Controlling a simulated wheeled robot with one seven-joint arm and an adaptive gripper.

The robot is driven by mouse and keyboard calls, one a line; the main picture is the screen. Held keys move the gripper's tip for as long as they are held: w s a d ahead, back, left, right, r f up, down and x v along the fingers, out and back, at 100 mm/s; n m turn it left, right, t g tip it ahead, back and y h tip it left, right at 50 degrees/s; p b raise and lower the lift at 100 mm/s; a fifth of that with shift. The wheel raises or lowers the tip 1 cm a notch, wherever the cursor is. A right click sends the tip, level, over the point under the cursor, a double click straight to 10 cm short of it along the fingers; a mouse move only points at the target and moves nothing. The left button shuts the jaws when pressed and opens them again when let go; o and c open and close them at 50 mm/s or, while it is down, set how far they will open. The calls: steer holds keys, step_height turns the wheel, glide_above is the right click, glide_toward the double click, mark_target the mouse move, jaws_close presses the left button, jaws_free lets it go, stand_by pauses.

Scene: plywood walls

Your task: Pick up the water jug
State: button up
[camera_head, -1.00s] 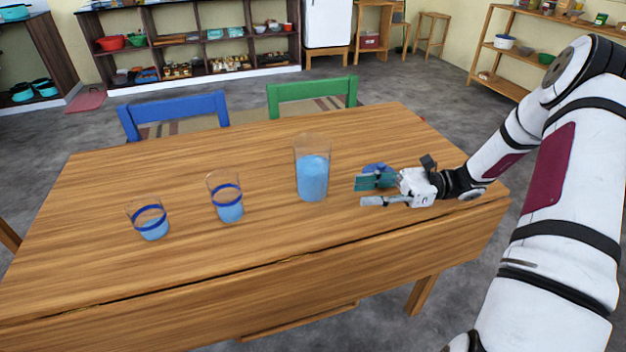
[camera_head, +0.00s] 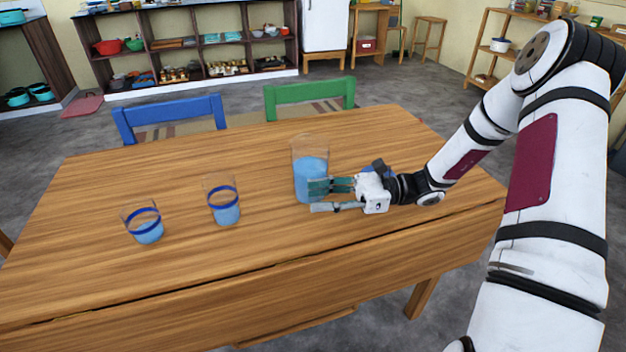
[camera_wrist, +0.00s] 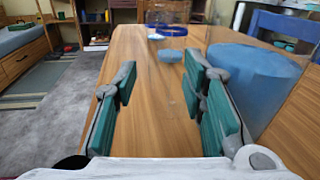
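The water jug (camera_head: 309,168) is a tall clear vessel partly filled with blue water, upright on the wooden table (camera_head: 180,265). My gripper (camera_head: 317,198) is low over the table, at the jug's near right side, and its fingers partly cover the jug in the head view. In the wrist view, my gripper (camera_wrist: 163,82) has its teal-padded fingers apart with bare table between them. The jug (camera_wrist: 255,75) stands to the right, outside the right finger, which overlaps its edge. I cannot tell whether they touch.
Two glasses with blue bands and blue water stand left of the jug: a taller one (camera_head: 224,205) and a shorter one (camera_head: 146,225). A small blue thing (camera_head: 388,168) shows partly behind my gripper. Blue (camera_head: 170,117) and green (camera_head: 310,97) chairs line the far edge.

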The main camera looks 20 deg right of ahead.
jaws_close()
steer(key=shift+r, duration=0.25)
